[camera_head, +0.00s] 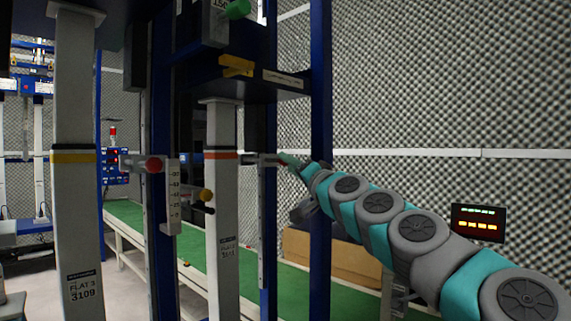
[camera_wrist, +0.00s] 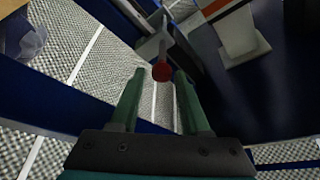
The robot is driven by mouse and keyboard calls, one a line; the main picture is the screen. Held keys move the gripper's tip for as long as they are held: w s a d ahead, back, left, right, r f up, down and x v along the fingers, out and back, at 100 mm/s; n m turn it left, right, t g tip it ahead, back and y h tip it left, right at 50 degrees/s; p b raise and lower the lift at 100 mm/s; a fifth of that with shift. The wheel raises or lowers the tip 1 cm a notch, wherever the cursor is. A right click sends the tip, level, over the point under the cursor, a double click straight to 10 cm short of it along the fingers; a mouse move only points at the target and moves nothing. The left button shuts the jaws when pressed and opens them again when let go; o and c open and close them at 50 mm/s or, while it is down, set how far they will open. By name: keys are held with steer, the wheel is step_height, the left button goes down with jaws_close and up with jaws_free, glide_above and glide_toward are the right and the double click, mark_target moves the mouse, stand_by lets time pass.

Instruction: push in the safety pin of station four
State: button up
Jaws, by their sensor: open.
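A red ball-ended pin (camera_wrist: 162,71) shows in the wrist view, on a thin rod from a pale bracket (camera_wrist: 152,47). My gripper (camera_wrist: 160,85) is open, its two green fingers on either side of the line to the red ball. The ball appears at or just beyond the fingertips, with space on both sides. In the head view my gripper (camera_head: 287,159) is at the bracket (camera_head: 262,159) beside the white column with a red band (camera_head: 222,190). The red ball there is hidden or too small to tell. No station number four is readable.
A blue post (camera_head: 320,120) stands close to my arm. A brown box (camera_head: 330,257) and lit display (camera_head: 477,222) are behind.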

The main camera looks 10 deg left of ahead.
steer(key=shift+s+d+f, duration=0.2)
steer(key=shift+s+d, duration=0.15)
steer(key=shift+s, duration=0.25)
steer(key=s+a+f+n+g+y+p, duration=0.15)
steer(key=s+a+n+g, duration=0.3)
steer(key=s, duration=0.55)
steer(key=s+f+n+g+h+p, duration=0.1)
steer(key=s+f+n+g+h, duration=0.3)
steer(key=s+f, duration=0.8)
steer(key=s+d+f+m+g+h+p, duration=0.1)
steer(key=s+d+f+g+h, duration=0.15)
steer(key=s+d+f, duration=0.45)
steer(key=s+d+f+m+g+h+p, duration=0.1)
steer(key=s+d+f+g+h, duration=0.2)
steer(key=f, duration=0.9)
steer(key=s+d+f+m+g+h, duration=0.2)
steer(key=s+d+f, duration=0.3)
steer(key=s+d, duration=0.2)
steer(key=s+d+f+m+g+h+p, duration=0.1)
steer(key=s+d+f+m+g+h, duration=0.1)
steer(key=s+d+f, duration=0.3)
steer(key=s+d+g, duration=0.1)
steer(key=s+d, duration=0.2)
steer(key=s, duration=0.2)
steer(key=shift+s+f, duration=0.2)
steer(key=shift+f, duration=0.15)
